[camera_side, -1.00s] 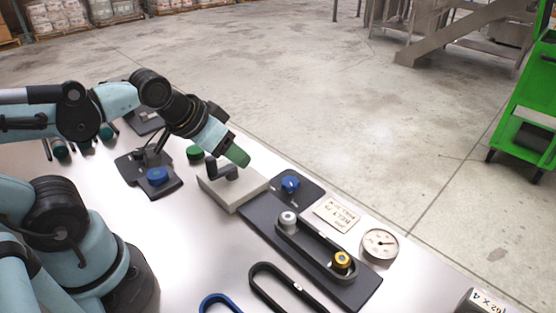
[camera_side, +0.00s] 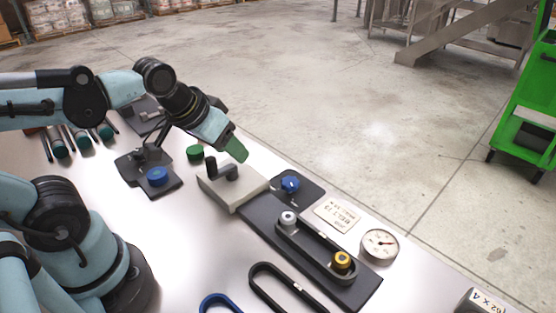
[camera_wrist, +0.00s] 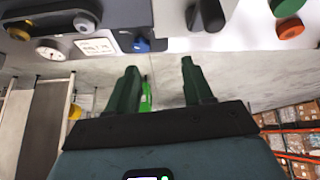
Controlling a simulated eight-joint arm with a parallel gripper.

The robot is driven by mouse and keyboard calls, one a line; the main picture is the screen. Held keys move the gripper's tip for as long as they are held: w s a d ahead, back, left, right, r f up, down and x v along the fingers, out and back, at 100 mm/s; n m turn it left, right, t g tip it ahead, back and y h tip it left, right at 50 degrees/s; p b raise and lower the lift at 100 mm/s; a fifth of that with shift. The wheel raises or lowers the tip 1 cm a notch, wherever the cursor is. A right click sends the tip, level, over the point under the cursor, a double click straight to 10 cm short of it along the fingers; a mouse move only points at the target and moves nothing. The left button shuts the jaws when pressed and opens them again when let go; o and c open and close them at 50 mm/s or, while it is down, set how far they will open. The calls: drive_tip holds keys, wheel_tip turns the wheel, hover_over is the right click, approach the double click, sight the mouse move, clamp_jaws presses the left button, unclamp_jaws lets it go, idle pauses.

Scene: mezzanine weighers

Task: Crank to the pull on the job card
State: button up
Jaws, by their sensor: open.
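The crank (camera_side: 222,170) is a black arm with an upright handle on a pale block (camera_side: 237,193) at the table's middle. My gripper (camera_side: 236,153) is just above and beyond the handle, apart from it. In the wrist view its two green fingers (camera_wrist: 158,85) are spread with nothing between them, and the crank handle (camera_wrist: 210,14) shows past them at the top. The job card (camera_side: 338,214) lies right of the block; its print is too small to read surely. A round dial gauge (camera_side: 380,246) with a dark needle stands near it. A black belt (camera_side: 318,247) loops round a silver and a brass pulley.
A blue knob (camera_side: 290,184) sits between block and card. A green cap (camera_side: 195,153) and a blue-capped fixture (camera_side: 158,176) stand to the left. Loose black (camera_side: 287,286) and blue (camera_side: 219,303) belts lie at the front. A labelled block (camera_side: 482,301) is at lower right.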

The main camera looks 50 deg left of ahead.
sight(210, 157)
drive_tip(key=a+r+n+g, duration=0.5)
drive_tip(key=a+n+g, duration=0.15)
drive_tip(key=n, duration=0.55)
drive_tip(key=shift+s+f, duration=0.15)
drive_tip(key=shift+f, duration=2.95)
drive_tip(key=shift+s+f, duration=0.15)
drive_tip(key=shift+f, duration=2.9)
clamp_jaws()
drive_tip(key=shift+a, duration=0.15)
